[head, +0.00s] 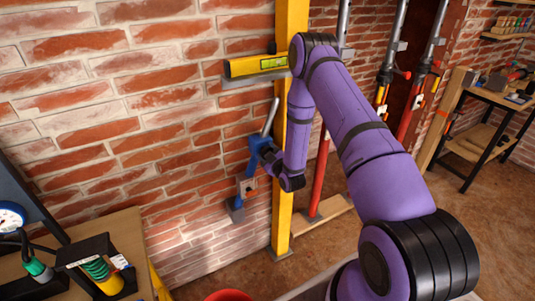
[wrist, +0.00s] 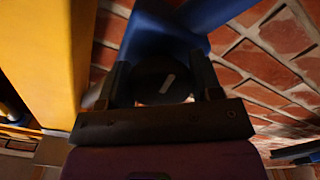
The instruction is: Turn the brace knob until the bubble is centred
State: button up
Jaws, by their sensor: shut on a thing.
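The yellow spirit level (head: 245,67) sits on a grey ledge against the brick wall, left of the yellow post (head: 284,200). Its greenish vial (head: 269,63) faces me, but the bubble is too small to read. The blue brace (head: 239,204) with a grey tube leans along the wall below the level. My gripper (head: 266,158) is at the brace's middle, largely hidden by my own wrist. In the wrist view my gripper (wrist: 163,74) is shut on the round black knob (wrist: 160,92), one finger on each side. A white line on the knob's face tilts right of upright.
A red bucket (head: 229,295) stands at the bottom. A bench with a gauge (head: 11,218) and a black tray (head: 91,265) is at the left. Red props (head: 317,180) stand right of the post. A dark table (head: 490,95) is at the far right.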

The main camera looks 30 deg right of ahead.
jog(key=o, duration=0.9)
jog(key=shift+s, duration=0.1)
jog(key=s, duration=1)
jog(key=shift+s, duration=0.35)
jog(key=shift+w, duration=0.1)
